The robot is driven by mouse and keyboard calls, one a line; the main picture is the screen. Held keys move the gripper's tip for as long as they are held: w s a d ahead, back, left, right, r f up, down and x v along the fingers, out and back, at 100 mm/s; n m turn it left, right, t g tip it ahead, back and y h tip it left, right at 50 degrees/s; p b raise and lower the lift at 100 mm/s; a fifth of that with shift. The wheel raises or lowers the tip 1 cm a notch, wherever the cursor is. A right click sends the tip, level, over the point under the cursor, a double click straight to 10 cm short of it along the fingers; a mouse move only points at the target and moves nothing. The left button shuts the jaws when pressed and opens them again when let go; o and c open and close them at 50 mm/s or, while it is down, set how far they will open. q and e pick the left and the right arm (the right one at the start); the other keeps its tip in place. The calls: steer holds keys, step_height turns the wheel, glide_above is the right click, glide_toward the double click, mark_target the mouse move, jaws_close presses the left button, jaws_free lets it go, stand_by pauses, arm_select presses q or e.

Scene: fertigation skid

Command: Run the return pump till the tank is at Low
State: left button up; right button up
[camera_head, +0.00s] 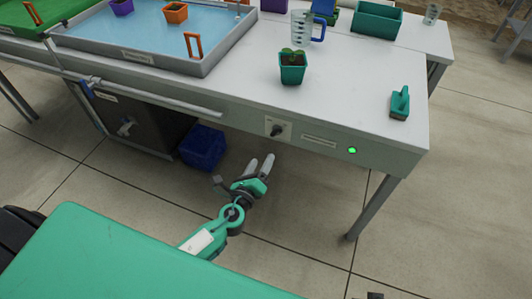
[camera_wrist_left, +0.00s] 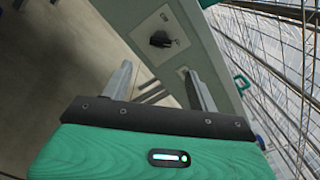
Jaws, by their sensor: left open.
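The bench front carries a plate with a dark rotary knob (camera_head: 277,130); the knob also shows in the left wrist view (camera_wrist_left: 161,39). I cannot read its markings. A lit green lamp (camera_head: 352,150) is further right on the same front. A dark tank-like box (camera_head: 150,128) with a small valve (camera_head: 126,126) stands under the bench; its level cannot be seen. My left gripper (camera_head: 260,163) is open and empty, below and in front of the knob, apart from it. In the left wrist view its fingers (camera_wrist_left: 157,68) point toward the panel. My right gripper is not seen.
A shallow tray (camera_head: 215,62) of blue water sits on the bench with pots and an orange bracket (camera_head: 193,45). A blue crate (camera_head: 203,147) is on the floor below.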

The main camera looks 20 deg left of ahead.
arm_select(q)
steer(key=shift+s, duration=1.05)
